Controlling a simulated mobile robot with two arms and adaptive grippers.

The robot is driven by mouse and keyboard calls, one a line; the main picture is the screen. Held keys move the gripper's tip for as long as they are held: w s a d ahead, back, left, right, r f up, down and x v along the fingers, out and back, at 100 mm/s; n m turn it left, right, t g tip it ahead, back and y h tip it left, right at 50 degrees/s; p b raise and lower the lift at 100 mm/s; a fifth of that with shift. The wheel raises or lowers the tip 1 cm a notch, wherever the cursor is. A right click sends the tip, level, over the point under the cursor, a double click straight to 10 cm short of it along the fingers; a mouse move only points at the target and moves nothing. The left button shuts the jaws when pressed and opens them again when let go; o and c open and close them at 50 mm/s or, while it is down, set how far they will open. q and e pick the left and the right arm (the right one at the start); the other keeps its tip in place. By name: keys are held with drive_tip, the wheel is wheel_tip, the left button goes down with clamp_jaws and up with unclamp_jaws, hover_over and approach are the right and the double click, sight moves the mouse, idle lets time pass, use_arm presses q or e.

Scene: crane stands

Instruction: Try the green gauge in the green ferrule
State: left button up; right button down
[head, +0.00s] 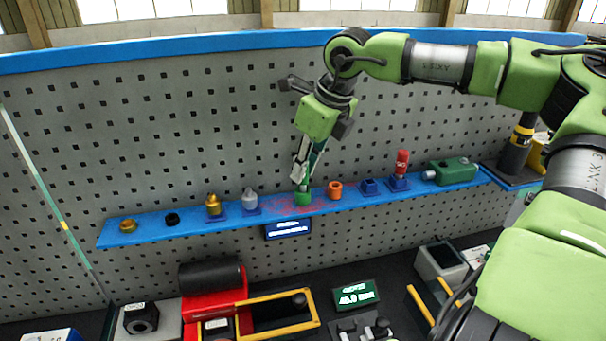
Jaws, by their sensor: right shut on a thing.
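The green ferrule (303,199) stands on the blue shelf (190,228), near the middle. My right gripper (300,176) points down just above it, shut. A dark green piece, which I take for the green gauge (318,156), shows beside the fingers; the rest of it is hidden behind them. I cannot tell whether its lower end is inside the ferrule or only above it. My left gripper is not in view.
Grey (250,198) and gold (213,205) pieces stand left. A pegboard (200,130) rises close behind the shelf.

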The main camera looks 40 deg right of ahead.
drive_tip(key=shift+r+p, duration=1.75)
drive_tip(key=shift+r, duration=1.4)
